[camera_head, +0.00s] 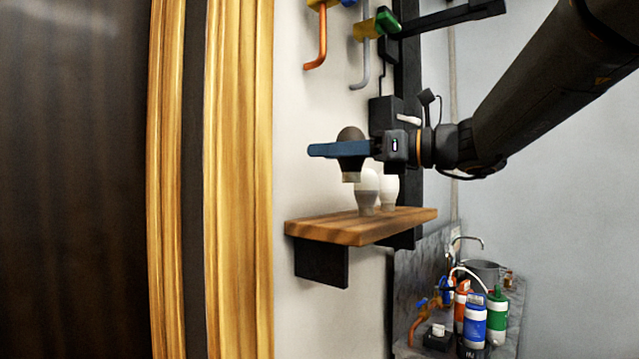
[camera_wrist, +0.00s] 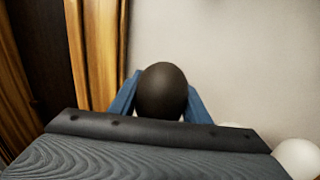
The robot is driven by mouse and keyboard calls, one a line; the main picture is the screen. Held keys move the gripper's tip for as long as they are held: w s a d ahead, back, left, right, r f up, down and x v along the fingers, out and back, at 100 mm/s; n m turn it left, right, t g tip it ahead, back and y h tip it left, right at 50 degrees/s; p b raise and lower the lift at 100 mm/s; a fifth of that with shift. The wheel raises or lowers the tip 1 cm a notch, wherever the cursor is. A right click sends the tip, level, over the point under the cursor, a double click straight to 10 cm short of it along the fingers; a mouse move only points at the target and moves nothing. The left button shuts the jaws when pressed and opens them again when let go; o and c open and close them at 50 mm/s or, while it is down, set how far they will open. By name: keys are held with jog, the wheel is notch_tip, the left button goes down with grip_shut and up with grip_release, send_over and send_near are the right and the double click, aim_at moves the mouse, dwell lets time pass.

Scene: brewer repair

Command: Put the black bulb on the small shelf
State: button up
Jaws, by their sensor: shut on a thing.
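The black bulb (camera_head: 351,142) is upright between the blue fingers of my gripper (camera_head: 345,150), its cap pointing down. My gripper is shut on it. The bulb hangs above the small wooden shelf (camera_head: 310,230), with a gap between its cap and the board. In the wrist view the black bulb (camera_wrist: 162,92) shows as a dark dome between the blue fingers (camera_wrist: 160,100). Two white bulbs stand on the shelf: one (camera_head: 367,190) just behind and right of the black bulb's cap, the other (camera_head: 389,188) further right.
A white bulb (camera_wrist: 297,158) shows at the wrist view's lower right. The shelf's left part is bare. Pipes with colored handles (camera_head: 375,25) are on the wall above. Below right, a counter holds several bottles (camera_head: 475,320), a tap and a grey pot (camera_head: 483,270). A wooden frame (camera_head: 238,180) stands left.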

jog(key=shift+w+a+f+p, duration=0.15)
jog(key=shift+w+a, duration=0.35)
jog(key=shift+a, duration=0.15)
jog(key=shift+w+a+f+p, duration=0.1)
jog(key=shift+w+a+p, duration=0.05)
jog(key=shift+w+a, duration=0.4)
jog(key=shift+s+f, duration=0.15)
jog(key=shift+f, duration=0.55)
notch_tip(320, 180, down, 4)
jog(key=shift+d+f+p, duration=0.1)
jog(key=shift+f+p, duration=0.1)
jog(key=shift+p, duration=0.35)
jog(key=shift+a+f+p, duration=0.2)
jog(key=shift+f+p, duration=0.1)
jog(key=shift+f, duration=0.2)
jog(key=o, duration=1.1)
